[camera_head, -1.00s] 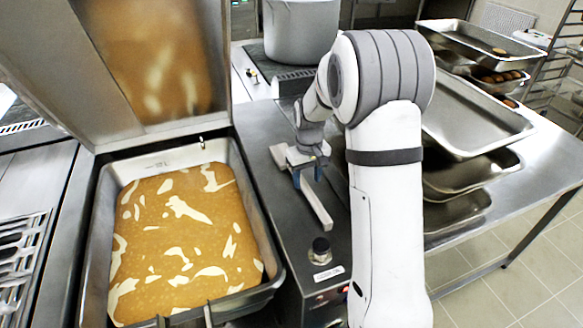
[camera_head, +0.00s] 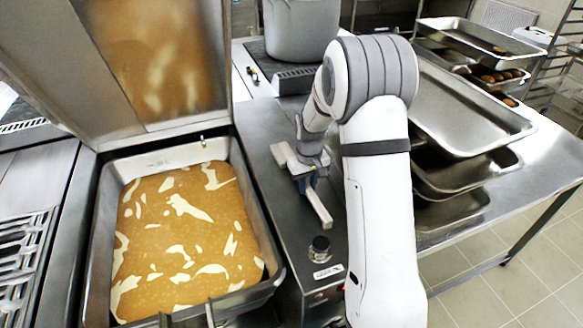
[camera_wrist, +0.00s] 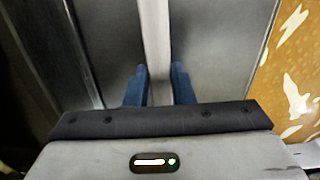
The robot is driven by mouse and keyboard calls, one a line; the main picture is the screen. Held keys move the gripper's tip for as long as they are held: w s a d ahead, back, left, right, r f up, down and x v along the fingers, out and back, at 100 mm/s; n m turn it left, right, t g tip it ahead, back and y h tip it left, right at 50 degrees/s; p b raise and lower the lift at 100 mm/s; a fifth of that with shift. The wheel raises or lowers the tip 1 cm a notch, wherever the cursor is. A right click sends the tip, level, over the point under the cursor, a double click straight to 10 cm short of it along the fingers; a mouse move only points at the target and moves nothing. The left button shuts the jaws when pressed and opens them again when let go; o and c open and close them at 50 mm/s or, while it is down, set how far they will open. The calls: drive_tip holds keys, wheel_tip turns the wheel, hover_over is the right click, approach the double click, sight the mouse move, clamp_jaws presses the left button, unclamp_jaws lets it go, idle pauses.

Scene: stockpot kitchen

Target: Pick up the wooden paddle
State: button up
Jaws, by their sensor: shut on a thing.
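The wooden paddle (camera_head: 319,208) is a long, pale, narrow bar over the steel counter between the pan and my arm. Its near end shows in front of my gripper (camera_head: 307,186). In the wrist view the paddle (camera_wrist: 155,40) runs from the top edge down between the two blue fingers of my gripper (camera_wrist: 159,85). My gripper is shut on it, with a finger at each side. The wrist housing hides the rest of the paddle in that view. I cannot tell clearly whether the paddle is touching the counter.
A large open pan (camera_head: 278,262) with brown and cream contents stands left of the paddle, its lid (camera_head: 150,60) raised. A black knob (camera_head: 320,246) sits near the paddle's near end. A stockpot (camera_head: 298,32) stands behind. Stacked trays (camera_head: 470,110) are on the right.

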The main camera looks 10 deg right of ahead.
clamp_jaws()
wheel_tip(320, 180, up, 10)
drive_tip(key=b, duration=0.1)
idle(0.6)
idle(0.5)
